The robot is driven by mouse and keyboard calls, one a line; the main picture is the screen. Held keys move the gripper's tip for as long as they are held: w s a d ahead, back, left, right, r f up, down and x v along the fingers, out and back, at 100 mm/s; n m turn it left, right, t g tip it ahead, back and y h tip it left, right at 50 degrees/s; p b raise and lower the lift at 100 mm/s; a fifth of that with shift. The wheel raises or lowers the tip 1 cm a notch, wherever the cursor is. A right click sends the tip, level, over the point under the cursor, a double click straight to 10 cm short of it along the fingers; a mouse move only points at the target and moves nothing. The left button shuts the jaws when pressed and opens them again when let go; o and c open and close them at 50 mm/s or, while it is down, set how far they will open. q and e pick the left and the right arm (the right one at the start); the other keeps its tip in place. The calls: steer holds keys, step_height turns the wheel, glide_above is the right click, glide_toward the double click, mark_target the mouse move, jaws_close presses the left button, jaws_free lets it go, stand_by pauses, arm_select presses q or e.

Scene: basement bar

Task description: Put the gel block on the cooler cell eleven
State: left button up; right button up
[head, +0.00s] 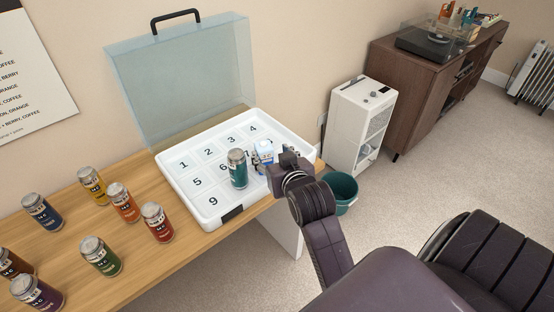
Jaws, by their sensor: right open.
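The open white cooler (176,187) has numbered cells and sits on the wooden counter. A small white and light-blue block (265,146), which looks like the gel block, is in its right part, around where cell eleven lies. My right gripper (266,157) is open at the block, with its fingers around it. The gripper hides the block's lower part and the cell number, so I cannot tell whether the block rests on the cell. My left gripper is not in view.
A teal can (238,169) stands in the cooler, just left of the block. The clear blue lid (180,80) stands raised behind. Several cans, including a red one (157,222), stand on the counter at left. A white appliance (358,125) and a green bin (343,190) are at right.

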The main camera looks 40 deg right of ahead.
steer(key=v, duration=0.5)
steer(key=shift+c, duration=0.5)
stand_by(0.8)
